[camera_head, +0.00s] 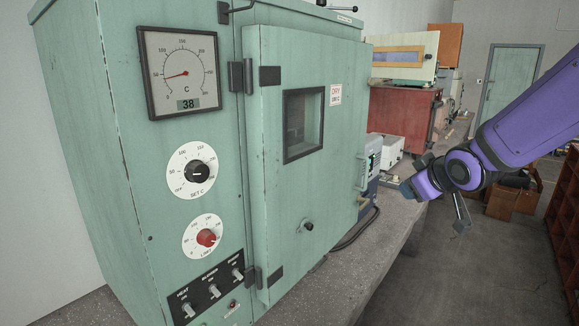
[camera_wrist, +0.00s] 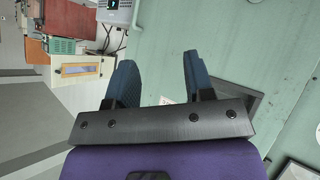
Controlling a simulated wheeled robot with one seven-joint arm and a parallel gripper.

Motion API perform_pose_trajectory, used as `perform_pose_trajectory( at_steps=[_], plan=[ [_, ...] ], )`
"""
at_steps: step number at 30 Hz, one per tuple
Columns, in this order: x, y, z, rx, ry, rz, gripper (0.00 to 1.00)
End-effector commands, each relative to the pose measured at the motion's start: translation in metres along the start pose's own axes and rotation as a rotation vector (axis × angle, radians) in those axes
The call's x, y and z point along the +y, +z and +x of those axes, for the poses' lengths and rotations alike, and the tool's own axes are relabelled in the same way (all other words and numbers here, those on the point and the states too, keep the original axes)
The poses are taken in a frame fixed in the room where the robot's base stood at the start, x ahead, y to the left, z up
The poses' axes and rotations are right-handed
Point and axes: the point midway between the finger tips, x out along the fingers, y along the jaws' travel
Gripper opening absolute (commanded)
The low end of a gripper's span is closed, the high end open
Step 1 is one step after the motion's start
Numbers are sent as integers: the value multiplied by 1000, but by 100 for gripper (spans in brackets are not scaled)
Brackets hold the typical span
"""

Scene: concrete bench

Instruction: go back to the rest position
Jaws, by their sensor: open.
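My gripper (camera_head: 412,182) is at the end of my purple arm, at the right of the head view, beside the oven's right side and over the bench's front edge. It also shows in the wrist view (camera_wrist: 160,72), where its two blue fingers stand apart with nothing between them. The pale green oven (camera_head: 190,250) fills the left and middle of the head view. Its door (camera_head: 275,180) looks closed and has a small window (camera_head: 304,122) and a dark knob (camera_head: 307,226).
The bench (camera_head: 400,215) runs back along the wall. A grey-blue device (camera_head: 372,165) stands on it behind the oven, near my gripper. A red cabinet (camera_head: 402,118) is farther back. Open floor (camera_head: 430,275) lies right of the bench, with a reddish rack (camera_head: 565,215) at the far right.

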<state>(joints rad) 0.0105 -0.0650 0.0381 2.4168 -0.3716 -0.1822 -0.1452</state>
Motion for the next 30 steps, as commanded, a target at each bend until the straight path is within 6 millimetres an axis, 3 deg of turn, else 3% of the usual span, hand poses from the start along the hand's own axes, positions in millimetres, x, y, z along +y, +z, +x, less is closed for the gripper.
perform_pose_trajectory(
  at_steps=[1,8,18,24,30],
  plan=[
    [4,1,-18,-27,16,27,48],
    [6,22,-95,-186,51,181,48],
    [-23,66,-207,-392,17,421,48],
    [-46,88,-250,-475,-29,512,48],
    [-55,96,-265,-507,-50,542,48]
  ],
)
